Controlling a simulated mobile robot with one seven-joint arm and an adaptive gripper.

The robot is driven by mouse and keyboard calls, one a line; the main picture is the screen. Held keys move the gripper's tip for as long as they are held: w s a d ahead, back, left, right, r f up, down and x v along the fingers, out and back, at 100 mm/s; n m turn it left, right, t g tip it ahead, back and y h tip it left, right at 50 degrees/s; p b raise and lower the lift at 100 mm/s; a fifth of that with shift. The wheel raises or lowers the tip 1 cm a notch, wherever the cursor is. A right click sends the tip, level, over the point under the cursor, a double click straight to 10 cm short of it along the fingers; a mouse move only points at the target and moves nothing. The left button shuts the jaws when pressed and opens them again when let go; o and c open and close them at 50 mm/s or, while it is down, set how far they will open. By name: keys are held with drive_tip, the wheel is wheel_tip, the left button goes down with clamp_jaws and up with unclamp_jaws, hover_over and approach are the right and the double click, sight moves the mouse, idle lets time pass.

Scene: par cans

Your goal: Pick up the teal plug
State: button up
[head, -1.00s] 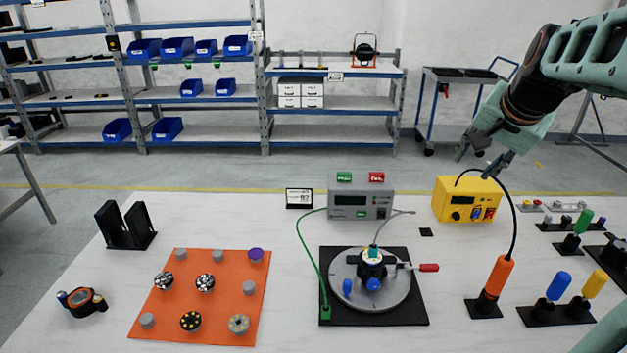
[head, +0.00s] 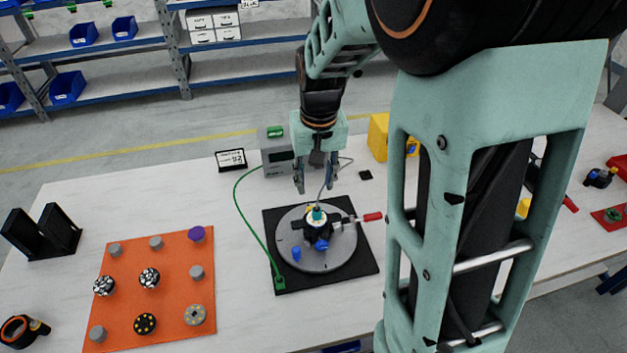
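The teal plug (head: 316,213) sits on top of the black fixture (head: 318,229) at the middle of the round grey plate (head: 290,251). A grey cable rises from the plug. My gripper (head: 315,188) points down just above and behind the plug, its two fingers apart with nothing visible between them but the cable area. I cannot tell whether a finger touches the cable.
A red-handled lever (head: 371,217) sticks out right of the fixture, and a blue knob (head: 321,245) is on its front. A grey box (head: 275,152) and yellow box (head: 378,136) stand behind. An orange mat (head: 170,318) with several round parts lies left.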

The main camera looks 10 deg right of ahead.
hover_over(317, 209)
drive_tip(key=f, duration=0.3)
drive_tip(key=s+f, duration=0.1)
drive_tip(key=f, duration=0.1)
drive_tip(key=shift+a, duration=0.35)
drive_tip(key=shift+w+d+f, duration=0.1)
drive_tip(key=shift+w+f, duration=0.05)
drive_tip(key=shift+f, duration=0.75)
drive_tip(key=shift+w+d+f, duration=0.1)
drive_tip(key=shift+d+f, duration=0.05)
drive_tip(key=shift+f, duration=0.7)
drive_tip(key=shift+w+d+f, duration=0.1)
drive_tip(key=shift+w+f, duration=0.05)
drive_tip(key=shift+f, duration=0.75)
drive_tip(key=shift+c, duration=0.6)
clamp_jaws()
drive_tip(key=shift+r, duration=0.1)
